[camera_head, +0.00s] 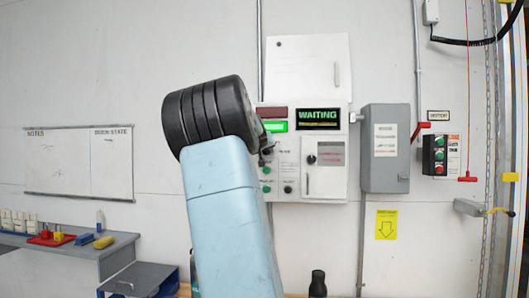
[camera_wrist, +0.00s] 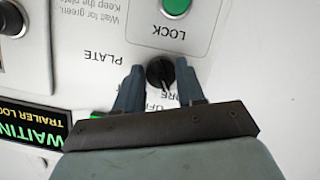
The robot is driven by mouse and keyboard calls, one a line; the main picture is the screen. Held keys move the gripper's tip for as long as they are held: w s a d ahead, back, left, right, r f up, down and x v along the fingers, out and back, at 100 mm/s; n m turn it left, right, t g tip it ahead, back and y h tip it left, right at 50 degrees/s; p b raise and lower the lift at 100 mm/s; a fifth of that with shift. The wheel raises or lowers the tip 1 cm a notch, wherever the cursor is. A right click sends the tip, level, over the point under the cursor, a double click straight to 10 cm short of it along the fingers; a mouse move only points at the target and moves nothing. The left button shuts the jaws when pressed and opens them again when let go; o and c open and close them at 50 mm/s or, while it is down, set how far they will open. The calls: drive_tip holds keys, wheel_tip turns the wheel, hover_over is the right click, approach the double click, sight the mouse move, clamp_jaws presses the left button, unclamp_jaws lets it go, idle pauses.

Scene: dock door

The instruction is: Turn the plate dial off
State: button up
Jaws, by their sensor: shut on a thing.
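Lettering that seems to read "OFF" and "STORE" shows between the fingers, partly covered by the gripper. I cannot tell clearly which mark the dial points at.
A green LOCK button (camera_wrist: 175,6) sits close to the dial. A lit "WAITING" display (camera_head: 317,117) is at the panel's top right, beside a lit green indicator (camera_head: 275,127). A grey switch box (camera_head: 386,150) with a red handle (camera_head: 420,130) is to the right.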

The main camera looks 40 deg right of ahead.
drive_tip(key=m+t+y, duration=0.1)
drive_tip(key=m, duration=0.1)
drive_tip(key=m+t, duration=0.1)
drive_tip(key=m, duration=0.1)
drive_tip(key=shift+s+d+r+y, duration=0.1)
drive_tip(key=shift+d+y, duration=0.05)
drive_tip(key=shift+y, duration=0.25)
drive_tip(key=shift+m+t, duration=0.3)
idle(0.4)
drive_tip(key=o, duration=1)
drive_tip(key=shift+v, duration=6.8)
